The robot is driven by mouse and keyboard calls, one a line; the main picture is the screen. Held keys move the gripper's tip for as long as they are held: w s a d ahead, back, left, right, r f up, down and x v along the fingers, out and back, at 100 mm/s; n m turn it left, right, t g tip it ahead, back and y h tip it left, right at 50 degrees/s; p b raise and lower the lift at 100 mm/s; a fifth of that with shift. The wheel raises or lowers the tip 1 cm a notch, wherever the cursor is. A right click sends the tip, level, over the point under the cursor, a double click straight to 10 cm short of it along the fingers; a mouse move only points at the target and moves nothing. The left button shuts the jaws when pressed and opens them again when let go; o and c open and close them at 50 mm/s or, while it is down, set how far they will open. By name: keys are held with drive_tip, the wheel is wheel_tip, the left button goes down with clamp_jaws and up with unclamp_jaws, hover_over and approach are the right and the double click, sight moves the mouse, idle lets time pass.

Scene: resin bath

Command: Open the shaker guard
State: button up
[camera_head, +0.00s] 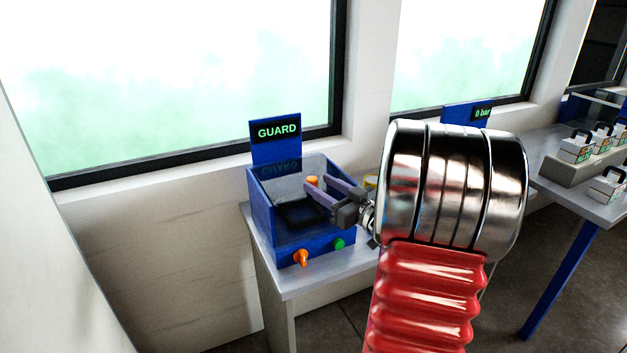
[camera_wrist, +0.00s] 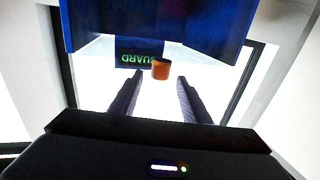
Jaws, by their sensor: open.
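The shaker (camera_head: 263,214) is an open-looking blue box on a light bench, with a dark platform inside and a lit GUARD sign (camera_head: 278,131) behind it. A faint mirrored copy of the sign suggests a clear guard (camera_head: 280,169) over the box, apparently closed; its edges are hard to make out. An orange knob (camera_head: 312,181) shows at the right of the box, and also in the wrist view (camera_wrist: 161,69). My gripper (camera_head: 316,185) is open, reaching in from the right. In the wrist view its fingertips (camera_wrist: 159,77) lie either side of the knob; contact cannot be told.
My arm hides the bench to the right. A "0 bar" display (camera_head: 482,113) stands behind it. A far-right table holds several small handled boxes (camera_head: 577,148). A window and wall are behind.

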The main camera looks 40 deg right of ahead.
sight(316, 181)
drive_tip(key=shift+w, duration=2.15)
clamp_jaws()
drive_tip(key=shift+d, duration=0.2)
drive_tip(key=shift+a, duration=0.1)
